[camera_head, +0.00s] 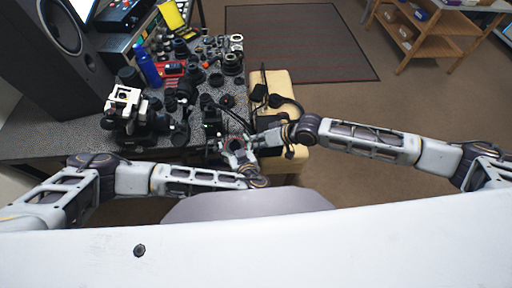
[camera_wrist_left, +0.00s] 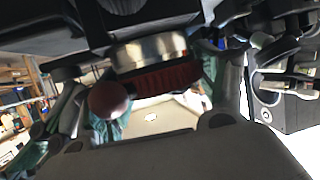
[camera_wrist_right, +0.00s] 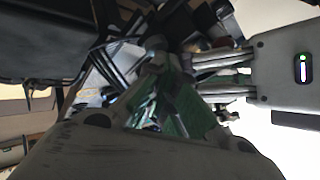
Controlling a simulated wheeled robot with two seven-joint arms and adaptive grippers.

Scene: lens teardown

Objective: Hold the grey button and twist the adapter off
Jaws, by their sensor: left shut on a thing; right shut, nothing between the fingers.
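A dark lens or camera assembly (camera_head: 212,120) stands at the table's front edge, just beyond my grippers in the head view. In the left wrist view a silver metal ring (camera_wrist_left: 150,50) with a dark red ring (camera_wrist_left: 155,80) below it hangs under a black body, between my left fingers. A dark red round knob (camera_wrist_left: 109,100) sits beside it. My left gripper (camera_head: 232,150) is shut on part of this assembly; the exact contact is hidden. My right gripper (camera_head: 257,139) is shut and empty, close beside the left one. I cannot make out the grey button.
The speckled table (camera_head: 75,143) is crowded with lenses and camera parts. A blue bottle (camera_head: 148,66), a white-topped device (camera_head: 125,100) and a large speaker (camera_head: 62,50) stand at left. A wooden-topped surface (camera_head: 292,92) with black items lies right of the assembly.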

